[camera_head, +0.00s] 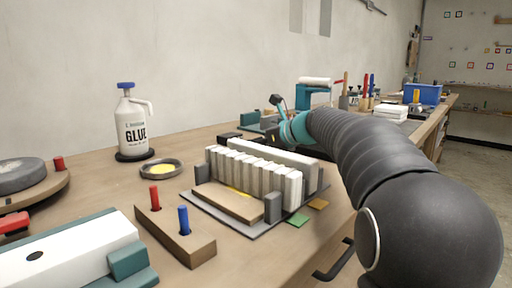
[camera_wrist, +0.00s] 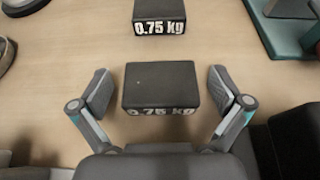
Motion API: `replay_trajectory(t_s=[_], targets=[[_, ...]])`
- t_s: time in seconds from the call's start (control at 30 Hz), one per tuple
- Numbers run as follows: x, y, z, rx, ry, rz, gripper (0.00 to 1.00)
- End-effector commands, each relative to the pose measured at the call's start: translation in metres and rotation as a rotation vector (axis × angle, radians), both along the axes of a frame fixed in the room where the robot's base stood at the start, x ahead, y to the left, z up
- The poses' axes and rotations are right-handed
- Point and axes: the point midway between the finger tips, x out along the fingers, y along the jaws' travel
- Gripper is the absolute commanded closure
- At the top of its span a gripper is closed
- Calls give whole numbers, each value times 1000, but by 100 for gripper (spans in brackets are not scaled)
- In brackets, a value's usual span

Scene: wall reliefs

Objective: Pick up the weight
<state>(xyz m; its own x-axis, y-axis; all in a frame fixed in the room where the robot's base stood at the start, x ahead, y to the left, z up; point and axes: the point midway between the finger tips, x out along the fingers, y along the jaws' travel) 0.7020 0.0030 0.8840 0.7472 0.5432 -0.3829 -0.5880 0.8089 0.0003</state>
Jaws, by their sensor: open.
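A black block weight (camera_wrist: 160,86) marked 0.75 kg lies on the wooden bench in the wrist view. My gripper (camera_wrist: 158,88) is open, with one finger on each side of this weight and a gap on both sides. A second black weight (camera_wrist: 160,18) with the same 0.75 kg mark lies farther up in the wrist view, apart from the first. In the head view my arm reaches to the far part of the bench, and my gripper's fingers are hidden there.
The wooden bench (camera_head: 328,222) holds a glue bottle (camera_head: 133,125), a dish of yellow stuff (camera_head: 161,169), a rack of white blocks (camera_head: 253,176) and a wooden peg block (camera_head: 173,234). A teal device (camera_wrist: 284,30) stands at the wrist view's upper right.

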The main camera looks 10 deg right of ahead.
Motion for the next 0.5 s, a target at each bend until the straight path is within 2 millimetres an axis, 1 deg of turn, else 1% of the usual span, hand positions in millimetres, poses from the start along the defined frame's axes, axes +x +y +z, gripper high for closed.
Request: replay_trajectory(t_s=[0.03,0.07,0.1,0.17,0.2,0.27,0.3,0.4,0.5], targets=[[0,0,0,0,0,0,7],[0,0,0,0,0,0,15],[0,0,0,0,0,0,25],[0,0,0,0,0,0,40],[0,0,0,0,0,0,50],[0,0,0,0,0,0,65],[0,0,0,0,0,0,75],[0,0,2,0,-4,0,97],[0,0,2,0,-4,0,97]])
